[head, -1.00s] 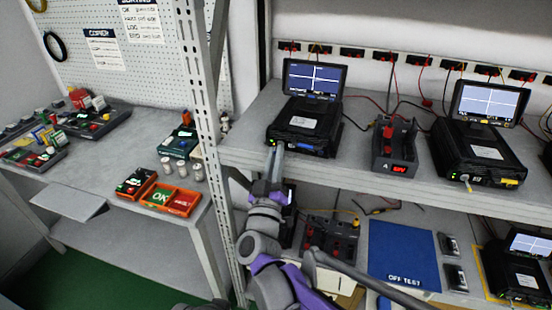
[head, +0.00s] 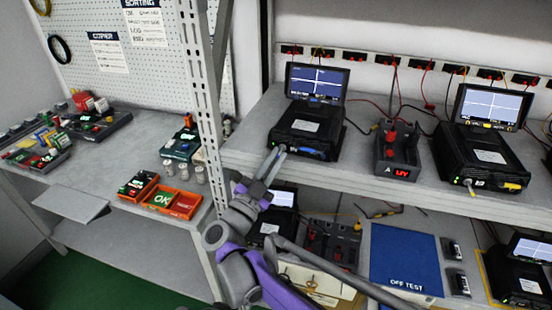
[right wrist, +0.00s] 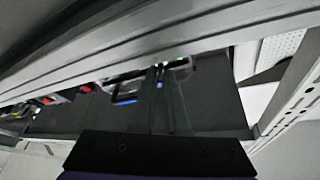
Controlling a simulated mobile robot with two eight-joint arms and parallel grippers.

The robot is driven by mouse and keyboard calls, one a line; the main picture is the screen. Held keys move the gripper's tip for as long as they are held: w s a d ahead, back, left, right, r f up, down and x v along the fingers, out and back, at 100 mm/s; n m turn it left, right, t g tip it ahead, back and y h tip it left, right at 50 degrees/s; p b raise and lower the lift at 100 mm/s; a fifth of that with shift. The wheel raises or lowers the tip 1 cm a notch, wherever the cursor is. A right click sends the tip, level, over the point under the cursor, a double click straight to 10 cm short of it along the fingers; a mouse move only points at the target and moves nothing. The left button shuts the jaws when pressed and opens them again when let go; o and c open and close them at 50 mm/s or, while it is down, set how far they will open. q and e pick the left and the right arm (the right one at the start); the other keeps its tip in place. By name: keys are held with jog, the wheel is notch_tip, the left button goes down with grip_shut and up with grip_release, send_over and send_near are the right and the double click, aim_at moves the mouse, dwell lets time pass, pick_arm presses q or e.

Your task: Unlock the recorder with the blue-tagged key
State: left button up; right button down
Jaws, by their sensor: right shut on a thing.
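The left recorder (head: 306,128), a black box with a raised screen (head: 315,82), stands on the upper shelf. Its front has a blue piece (head: 312,154) and a small green light. My right gripper (head: 280,151) reaches up to the left part of this front, its fingers slanting up to the right. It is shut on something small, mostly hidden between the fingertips. In the right wrist view a small blue bit shows at the fingertips (right wrist: 160,70); I take it for the blue-tagged key. I cannot tell whether the key is in the lock. My left gripper is not in view.
A grey upright post (head: 203,95) is left of my arm. A blue mat (head: 405,258) lies on the lower shelf.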

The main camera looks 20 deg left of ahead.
jog(key=shift+m+g+h+p, duration=0.15)
jog(key=shift+m+g+h, duration=0.25)
jog(key=shift+m, duration=0.65)
jog(key=shift+m+g+h+p, duration=0.15)
jog(key=shift+m+g+h, duration=0.2)
jog(key=shift+m, duration=1)
jog(key=c, duration=1.3)
grip_release()
